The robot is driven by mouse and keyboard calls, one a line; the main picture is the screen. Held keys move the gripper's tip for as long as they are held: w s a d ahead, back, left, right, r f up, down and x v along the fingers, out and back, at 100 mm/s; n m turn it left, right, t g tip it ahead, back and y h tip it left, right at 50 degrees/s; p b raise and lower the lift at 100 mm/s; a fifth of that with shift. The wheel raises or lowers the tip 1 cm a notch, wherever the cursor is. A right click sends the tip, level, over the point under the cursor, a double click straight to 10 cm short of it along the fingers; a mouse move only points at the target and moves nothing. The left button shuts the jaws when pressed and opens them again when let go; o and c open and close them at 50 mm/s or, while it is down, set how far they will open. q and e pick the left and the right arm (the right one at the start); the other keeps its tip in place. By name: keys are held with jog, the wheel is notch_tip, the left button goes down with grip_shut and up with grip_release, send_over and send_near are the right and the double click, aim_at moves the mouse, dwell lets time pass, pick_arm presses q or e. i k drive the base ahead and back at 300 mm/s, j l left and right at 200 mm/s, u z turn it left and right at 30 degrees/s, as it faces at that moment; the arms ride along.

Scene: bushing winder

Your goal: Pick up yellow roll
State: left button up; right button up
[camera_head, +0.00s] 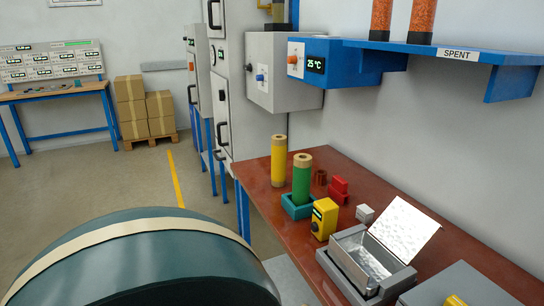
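A tall yellow roll (279,161) stands upright near the far left corner of the reddish-brown table. Its top end is tan. A green roll (302,179) stands upright close beside it, in a teal square holder (297,207), nearer to me. The lower end of the yellow roll shows just behind the holder. Neither of my grippers is in view.
On the table (421,221) are a yellow box with a dial (324,219), red blocks (338,190), a small white block (365,214) and an open metal box (366,263). A large dark green drum (150,265) fills the lower left. A blue shelf (440,48) overhangs at right.

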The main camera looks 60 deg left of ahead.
aim_at(279, 142)
jog(key=j, duration=1.1)
jog(key=i+j, duration=0.1)
jog(key=j, duration=1.05)
